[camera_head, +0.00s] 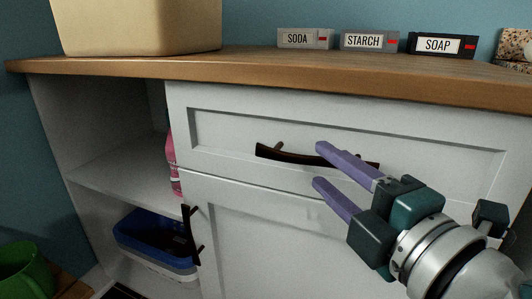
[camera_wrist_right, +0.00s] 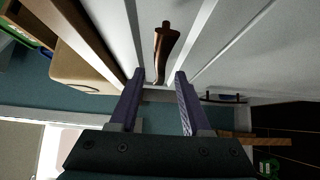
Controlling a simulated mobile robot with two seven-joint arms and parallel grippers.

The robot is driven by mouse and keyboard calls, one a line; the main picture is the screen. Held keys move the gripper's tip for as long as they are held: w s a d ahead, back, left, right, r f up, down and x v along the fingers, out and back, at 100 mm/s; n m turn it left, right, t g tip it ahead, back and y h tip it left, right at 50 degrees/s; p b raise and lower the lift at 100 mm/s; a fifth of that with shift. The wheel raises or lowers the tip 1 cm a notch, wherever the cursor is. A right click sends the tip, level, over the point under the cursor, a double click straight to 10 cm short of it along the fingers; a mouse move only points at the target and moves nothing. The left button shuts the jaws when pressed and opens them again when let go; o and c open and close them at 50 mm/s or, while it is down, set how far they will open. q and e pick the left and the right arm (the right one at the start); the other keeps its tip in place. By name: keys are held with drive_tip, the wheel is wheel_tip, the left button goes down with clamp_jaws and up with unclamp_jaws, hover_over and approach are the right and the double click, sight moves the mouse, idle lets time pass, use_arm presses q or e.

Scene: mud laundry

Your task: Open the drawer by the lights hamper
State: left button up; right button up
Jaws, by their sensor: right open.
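The white drawer (camera_head: 225,130) is closed, its front flush under the wooden counter. Its dark brown bar handle (camera_head: 285,155) runs across the front, partly hidden behind my right gripper. My right gripper (camera_head: 318,165) is open and empty, its two purple fingers in front of the handle. In the right wrist view the handle (camera_wrist_right: 165,45) lies beyond and between the open fingertips (camera_wrist_right: 159,73); I cannot tell whether they touch it. A beige bin (camera_head: 140,28) stands on the counter at the left; no label shows on it. My left gripper is not in view.
SODA (camera_head: 305,38), STARCH (camera_head: 369,41) and SOAP (camera_head: 443,45) boxes stand on the counter (camera_head: 250,66). A cupboard door with a dark handle (camera_head: 190,235) is below the drawer. Open shelves at left hold a blue basin (camera_head: 150,238). A green pot (camera_head: 25,270) is lower left.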

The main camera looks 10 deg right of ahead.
sight(315, 162)
drive_tip(key=shift+w+a, duration=0.2)
drive_tip(key=shift+w, duration=0.8)
drive_tip(key=shift+w+a, duration=0.2)
drive_tip(key=shift+w, duration=0.8)
drive_tip(key=shift+c, duration=0.3)
clamp_jaws()
